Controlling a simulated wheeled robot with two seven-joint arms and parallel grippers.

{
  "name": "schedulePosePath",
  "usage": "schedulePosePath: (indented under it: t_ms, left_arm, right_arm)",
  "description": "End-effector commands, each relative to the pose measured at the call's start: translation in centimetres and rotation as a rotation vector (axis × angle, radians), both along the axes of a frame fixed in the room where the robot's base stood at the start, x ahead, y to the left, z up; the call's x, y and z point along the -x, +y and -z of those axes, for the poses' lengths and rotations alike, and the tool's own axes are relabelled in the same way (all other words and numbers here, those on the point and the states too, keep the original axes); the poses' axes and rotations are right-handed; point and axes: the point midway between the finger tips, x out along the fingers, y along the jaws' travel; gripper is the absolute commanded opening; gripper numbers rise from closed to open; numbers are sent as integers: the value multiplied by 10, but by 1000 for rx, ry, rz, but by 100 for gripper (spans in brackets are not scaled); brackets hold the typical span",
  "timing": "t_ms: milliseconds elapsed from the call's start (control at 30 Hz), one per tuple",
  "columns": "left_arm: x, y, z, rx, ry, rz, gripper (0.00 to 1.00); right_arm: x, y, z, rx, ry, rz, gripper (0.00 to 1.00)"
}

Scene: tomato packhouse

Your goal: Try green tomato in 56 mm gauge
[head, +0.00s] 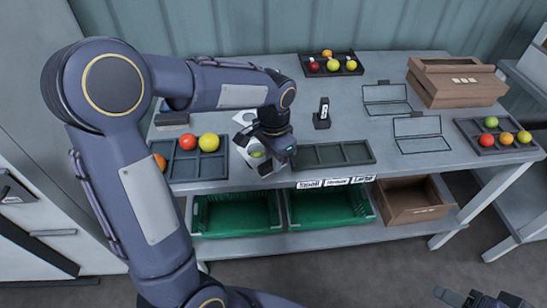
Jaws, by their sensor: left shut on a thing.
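The green tomato (257,154) shows below my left gripper (268,151), partly hidden by its fingers. My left gripper is shut on the tomato, at a white gauge plate (265,168) near the table's front edge. Whether the tomato is in the plate's hole or just above it, I cannot tell. The size marking on the plate is not readable. Another white plate (244,117) lies behind the wrist. Part of my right gripper (485,299) shows at the bottom right edge; its fingers are not clear.
A tray (183,177) with tomatoes is at left, others at the back (334,72) and right (505,150). An empty divided tray (333,154) stands behind the Small, Medium and Large labels. A small black stand (322,122) and a wooden box (447,92) are farther back.

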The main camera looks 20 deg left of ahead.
Motion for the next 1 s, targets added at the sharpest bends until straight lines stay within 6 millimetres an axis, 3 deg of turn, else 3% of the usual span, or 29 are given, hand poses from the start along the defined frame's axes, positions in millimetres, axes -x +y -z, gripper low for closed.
schedulePosePath:
  t_ms: [1000]
  left_arm:
    - [0,0,13,0,1,0,0]
  right_arm:
    - [0,0,9,0,0,0,49]
